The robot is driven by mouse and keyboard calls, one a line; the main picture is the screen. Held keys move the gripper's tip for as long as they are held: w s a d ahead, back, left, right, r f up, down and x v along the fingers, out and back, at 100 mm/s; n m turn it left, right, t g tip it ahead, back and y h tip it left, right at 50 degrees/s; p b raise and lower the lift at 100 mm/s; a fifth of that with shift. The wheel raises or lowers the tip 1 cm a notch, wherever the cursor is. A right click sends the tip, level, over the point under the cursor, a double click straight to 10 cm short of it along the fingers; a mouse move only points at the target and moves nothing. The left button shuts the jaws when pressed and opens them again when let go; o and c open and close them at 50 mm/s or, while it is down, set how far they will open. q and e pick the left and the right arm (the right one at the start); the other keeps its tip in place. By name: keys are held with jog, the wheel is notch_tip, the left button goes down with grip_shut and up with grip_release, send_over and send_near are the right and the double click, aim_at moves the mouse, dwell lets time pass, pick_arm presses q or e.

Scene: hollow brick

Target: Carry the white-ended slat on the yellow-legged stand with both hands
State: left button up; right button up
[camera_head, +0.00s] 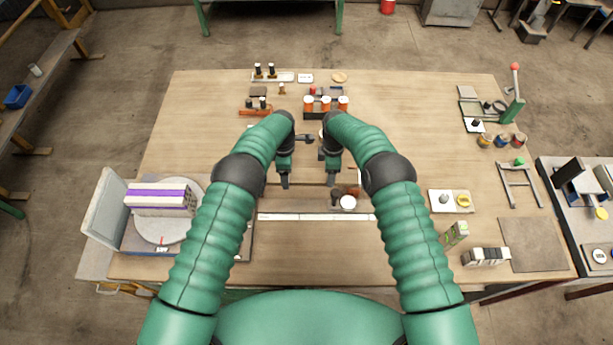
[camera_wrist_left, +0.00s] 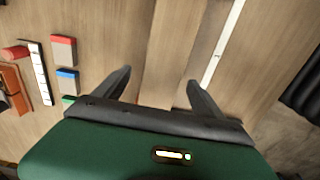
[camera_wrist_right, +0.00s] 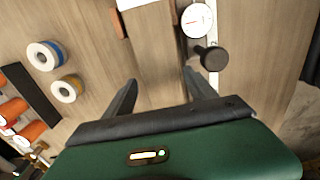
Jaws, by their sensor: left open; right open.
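A wood-coloured slat (camera_head: 309,180) runs left to right beneath my grippers and is hard to tell from the table. In the right wrist view it (camera_wrist_right: 152,55) lies between the fingers, with a white end at the top. In the left wrist view it (camera_wrist_left: 172,50) also passes between the fingers. My left gripper (camera_head: 285,184) is open and empty above its left part; my right gripper (camera_head: 332,182) is open and empty above its right part. My arms hide parts of the slat, and I cannot make out the stand's yellow legs.
A long white strip (camera_head: 318,216) lies on the near side. A white round-topped item (camera_head: 348,203) and a dark knob stand close to my right gripper. A turntable (camera_head: 158,226) with a striped block is at left.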

pick_arm(q)
jog(key=shift+a+f, duration=0.1)
jog(key=shift+f, duration=0.65)
pick_arm(e)
jog(key=shift+a+f, duration=0.1)
jog(key=shift+f, duration=0.65)
pick_arm(q)
jog(key=shift+a, duration=0.3)
pick_arm(e)
jog(key=shift+a, duration=0.3)
